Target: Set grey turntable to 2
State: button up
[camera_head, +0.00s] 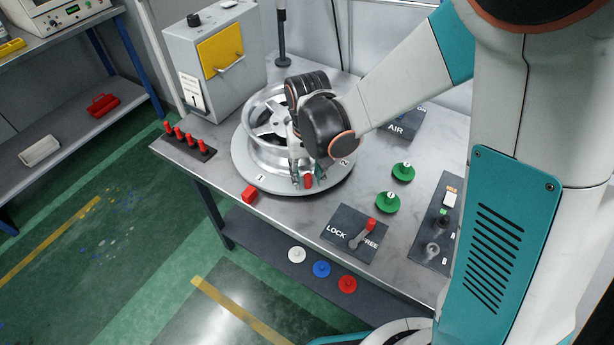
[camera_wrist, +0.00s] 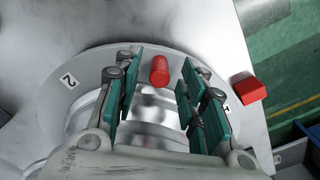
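The grey turntable (camera_head: 240,165) is a round disc on the table, carrying a silver wheel rim (camera_head: 262,112). Its label 1 (camera_head: 259,177) lies beside the red block (camera_head: 249,195) on the table; its label 2 (camera_head: 344,163) lies farther right. A red peg (camera_wrist: 160,70) stands on the disc near its edge, between the two labels. My gripper (camera_head: 307,182) is low over the disc edge, fingers apart on either side of the peg. The wrist view shows gaps between the peg and both fingers. My gripper hides part of the rim.
A LOCK/FREE plate (camera_head: 339,248) has a lever whose red knob (camera_head: 370,223) points up-right, on the FREE side. Green knobs (camera_head: 388,202) and a switch panel (camera_head: 428,245) are to the right. Several red pegs (camera_head: 178,133) stand in a rack at left, before a grey cabinet (camera_head: 190,55).

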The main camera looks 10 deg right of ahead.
jog(key=shift+f, duration=0.95)
grip_shut()
jog(key=shift+a, duration=0.1)
